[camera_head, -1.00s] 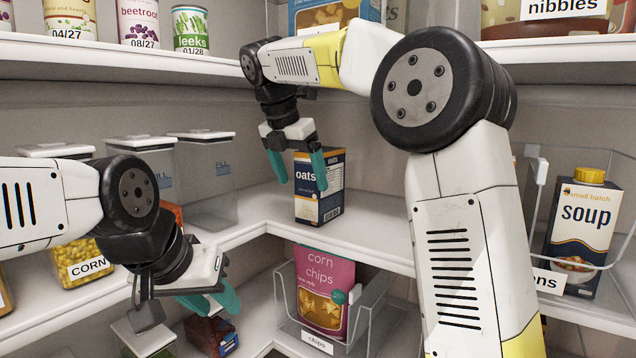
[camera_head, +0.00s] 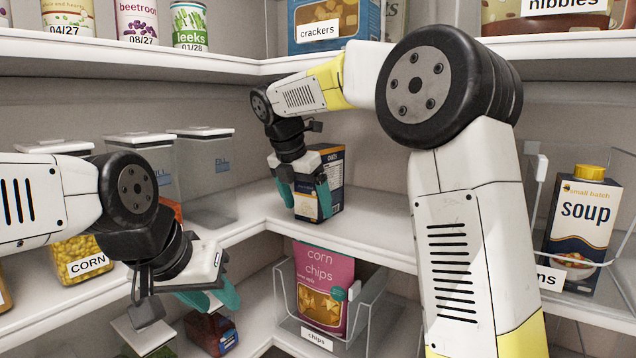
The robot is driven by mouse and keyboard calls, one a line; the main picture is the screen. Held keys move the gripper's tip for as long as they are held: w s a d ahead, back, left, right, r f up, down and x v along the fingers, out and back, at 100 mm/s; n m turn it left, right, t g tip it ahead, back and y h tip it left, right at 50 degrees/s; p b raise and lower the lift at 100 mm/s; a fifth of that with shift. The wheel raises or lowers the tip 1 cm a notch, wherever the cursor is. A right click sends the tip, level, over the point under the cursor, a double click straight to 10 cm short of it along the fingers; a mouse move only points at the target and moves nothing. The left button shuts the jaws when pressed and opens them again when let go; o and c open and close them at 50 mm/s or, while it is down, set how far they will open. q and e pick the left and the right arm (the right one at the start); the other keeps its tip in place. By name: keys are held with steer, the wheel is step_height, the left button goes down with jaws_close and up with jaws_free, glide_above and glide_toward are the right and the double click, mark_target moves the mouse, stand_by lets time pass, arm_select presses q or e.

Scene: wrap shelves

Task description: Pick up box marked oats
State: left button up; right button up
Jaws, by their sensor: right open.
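The oats box (camera_head: 335,168), dark blue and cream with an orange stripe, stands upright on the middle shelf near the corner. My right gripper (camera_head: 306,205) is open in front of it, with one teal finger at the box's left side and the other across its front near the right edge.
Clear lidded containers (camera_head: 205,165) stand left of the oats on the same shelf. A soup carton (camera_head: 582,225) is at the right. The upper shelf (camera_head: 200,59) runs above my right forearm. Shelf right of the oats is free.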

steer(key=shift+f, duration=0.25)
stand_by(0.4)
jaws_close()
